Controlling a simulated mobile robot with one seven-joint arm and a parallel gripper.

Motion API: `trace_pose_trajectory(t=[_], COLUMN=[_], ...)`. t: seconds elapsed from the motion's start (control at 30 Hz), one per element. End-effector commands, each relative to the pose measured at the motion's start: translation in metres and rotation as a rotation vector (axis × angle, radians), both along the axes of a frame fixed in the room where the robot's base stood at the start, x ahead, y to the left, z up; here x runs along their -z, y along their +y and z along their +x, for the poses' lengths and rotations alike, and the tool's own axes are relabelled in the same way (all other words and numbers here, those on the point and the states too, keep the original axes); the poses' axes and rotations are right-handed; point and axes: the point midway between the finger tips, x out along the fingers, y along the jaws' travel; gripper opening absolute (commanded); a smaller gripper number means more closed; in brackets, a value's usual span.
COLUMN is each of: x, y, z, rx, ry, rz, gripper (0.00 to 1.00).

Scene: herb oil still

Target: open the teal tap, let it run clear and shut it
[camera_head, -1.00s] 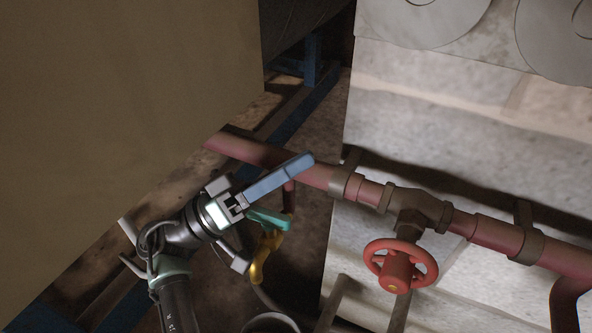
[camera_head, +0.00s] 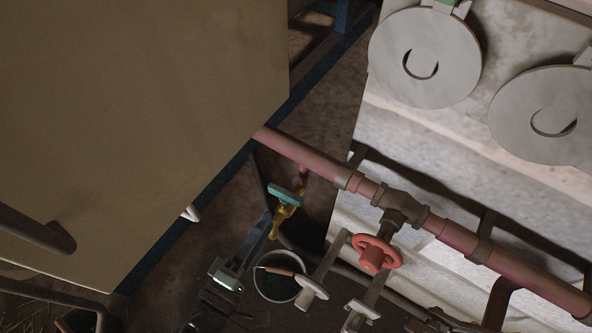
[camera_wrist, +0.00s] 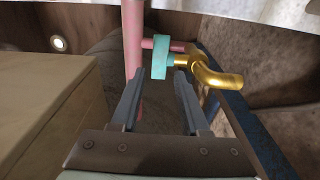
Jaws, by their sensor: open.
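The teal tap has a teal lever handle (camera_head: 286,192) on a brass body (camera_head: 285,217), hanging by a short pipe below the red pipe. In the wrist view the teal handle (camera_wrist: 160,58) stands upright in the picture, with the brass spout (camera_wrist: 218,78) curving right. No running liquid can be made out. My gripper (camera_head: 262,222) is left of and below the tap in the head view. In the wrist view my gripper (camera_wrist: 158,78) has its fingers apart, with the handle beyond the tips, between their lines. It looks empty; exact distance is unclear.
A dark bucket (camera_head: 277,287) with a wooden-grip handle stands below the tap. The red pipe (camera_head: 325,175) carries a red handwheel valve (camera_head: 371,254) to the right. A large tan box (camera_head: 130,120) fills the left. A pale stone block (camera_head: 440,140) stands right.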

Motion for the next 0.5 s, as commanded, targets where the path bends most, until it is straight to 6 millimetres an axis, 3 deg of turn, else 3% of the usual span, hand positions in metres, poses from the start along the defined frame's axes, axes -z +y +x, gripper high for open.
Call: trace_pose_trajectory(t=[0.5], x=[0.0], y=[-0.052], z=[0.085], rx=[0.006], ry=[-0.004], rz=[0.0], gripper=[0.45])
